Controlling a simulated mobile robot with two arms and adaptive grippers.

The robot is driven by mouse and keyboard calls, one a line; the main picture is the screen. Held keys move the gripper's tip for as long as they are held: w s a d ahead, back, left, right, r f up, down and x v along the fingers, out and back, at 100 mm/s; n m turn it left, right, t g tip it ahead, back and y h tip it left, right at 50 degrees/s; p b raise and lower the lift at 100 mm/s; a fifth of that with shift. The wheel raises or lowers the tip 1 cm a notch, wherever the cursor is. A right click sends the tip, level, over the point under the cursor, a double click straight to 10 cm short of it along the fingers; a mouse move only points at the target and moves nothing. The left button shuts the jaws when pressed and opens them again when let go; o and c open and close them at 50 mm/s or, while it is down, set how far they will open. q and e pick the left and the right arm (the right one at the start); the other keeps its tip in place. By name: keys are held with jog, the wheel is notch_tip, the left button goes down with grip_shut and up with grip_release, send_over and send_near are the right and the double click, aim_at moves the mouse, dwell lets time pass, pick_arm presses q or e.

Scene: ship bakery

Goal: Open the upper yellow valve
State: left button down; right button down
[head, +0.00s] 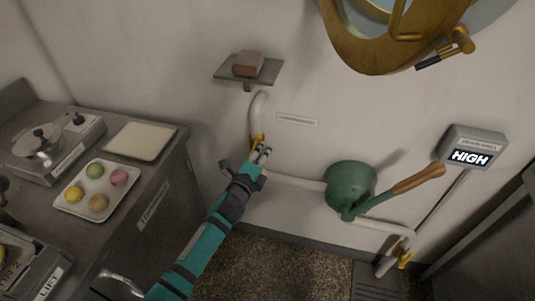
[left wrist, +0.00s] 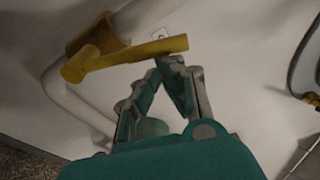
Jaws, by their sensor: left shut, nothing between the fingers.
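The upper yellow valve (head: 257,141) sits on the white pipe below the small wall shelf, mostly behind my gripper in the head view. In the left wrist view its yellow lever (left wrist: 140,52) runs across the upper part, from a round hub at the left to a free end at the right. My left gripper (head: 264,152) is at the valve. In the wrist view the left gripper (left wrist: 171,64) is shut and empty, its fingertips just below the lever near its free end. I cannot tell whether they touch it. My right gripper is not in view.
A green pump (head: 350,187) with a wooden handle sits on the pipe. A lower yellow valve (head: 404,258) is at right. The wall display (head: 470,157) reads HIGH. A shelf (head: 228,71) holds a brown block. The counter (head: 176,140) with a bun tray (head: 72,207) stands left.

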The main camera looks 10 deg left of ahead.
pick_arm(q)
jog(key=shift+a+r+n+p, duration=0.25)
jog(key=shift+a+n, duration=0.1)
jog(key=shift+a, duration=0.2)
jog(key=shift+a+r+n+p, duration=0.1)
jog(key=shift+a+r+n, duration=0.2)
jog(key=shift+a, duration=0.2)
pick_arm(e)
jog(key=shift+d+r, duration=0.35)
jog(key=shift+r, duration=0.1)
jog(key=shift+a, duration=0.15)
pick_arm(q)
jog(key=shift+a, duration=0.1)
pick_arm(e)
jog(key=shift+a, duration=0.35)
